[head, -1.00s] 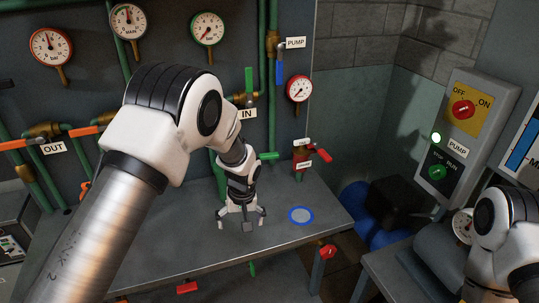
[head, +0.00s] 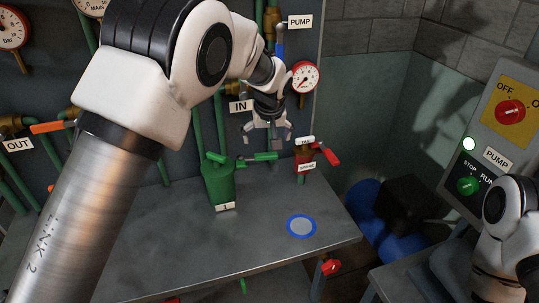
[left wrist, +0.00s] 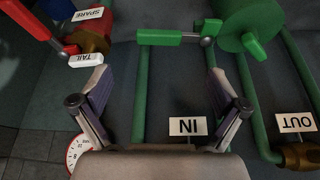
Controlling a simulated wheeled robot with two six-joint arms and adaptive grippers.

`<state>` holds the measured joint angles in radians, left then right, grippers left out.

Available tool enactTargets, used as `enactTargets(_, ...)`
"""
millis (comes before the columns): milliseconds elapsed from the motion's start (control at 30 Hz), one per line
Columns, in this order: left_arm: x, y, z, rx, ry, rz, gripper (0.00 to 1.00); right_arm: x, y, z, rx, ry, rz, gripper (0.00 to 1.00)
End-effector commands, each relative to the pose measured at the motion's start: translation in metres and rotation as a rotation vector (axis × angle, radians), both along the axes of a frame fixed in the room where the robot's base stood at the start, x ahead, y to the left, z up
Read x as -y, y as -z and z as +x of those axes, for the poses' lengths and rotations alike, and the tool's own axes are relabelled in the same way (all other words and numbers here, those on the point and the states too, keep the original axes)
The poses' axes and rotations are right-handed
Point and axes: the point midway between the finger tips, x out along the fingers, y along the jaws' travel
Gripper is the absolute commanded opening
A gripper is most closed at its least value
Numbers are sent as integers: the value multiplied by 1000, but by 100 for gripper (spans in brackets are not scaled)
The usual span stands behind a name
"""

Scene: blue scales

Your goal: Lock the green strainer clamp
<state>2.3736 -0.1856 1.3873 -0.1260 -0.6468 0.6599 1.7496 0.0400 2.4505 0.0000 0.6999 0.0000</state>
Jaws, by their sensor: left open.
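The green strainer (head: 219,186) stands on the bench in front of the wall panel, with a tag "1" on its front. Its green clamp lever (head: 262,157) sticks out to the right from the lid. In the left wrist view, the strainer top (left wrist: 243,22) is at upper right and the lever (left wrist: 165,38) points left from a grey joint. My left gripper (head: 268,138) is open and empty, behind and above the lever in the head view. The lever lies beyond the fingertips of the gripper (left wrist: 155,75) in the wrist view. My right gripper is out of view.
A red unit with a red lever (head: 329,154) stands right of the strainer. A blue-rimmed disc (head: 301,227) lies on the bench (head: 265,260). Green pipes, an "IN" sign (head: 239,106) and a gauge (head: 305,76) are behind. The bench front is clear.

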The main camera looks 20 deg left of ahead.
Motion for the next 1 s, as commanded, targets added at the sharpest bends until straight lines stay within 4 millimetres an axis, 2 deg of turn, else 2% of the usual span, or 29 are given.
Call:
enactTargets(33, 0, 6, 0, 0, 0, 0, 98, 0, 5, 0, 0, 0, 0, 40)
enactTargets(167, -2, 15, 4, -5, -2, -1, 98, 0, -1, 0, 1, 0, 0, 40)
enactTargets(500, -11, 69, 25, -3, 0, 0, 98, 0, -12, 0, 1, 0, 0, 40)
enactTargets(800, -12, 75, 28, -1, 0, 0, 98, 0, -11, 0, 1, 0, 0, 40)
enactTargets(967, -12, 75, 27, -1, 0, 0, 41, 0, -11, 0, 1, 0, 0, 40)
enactTargets(1000, -12, 76, 27, -1, 0, 0, 27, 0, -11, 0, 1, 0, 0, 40)
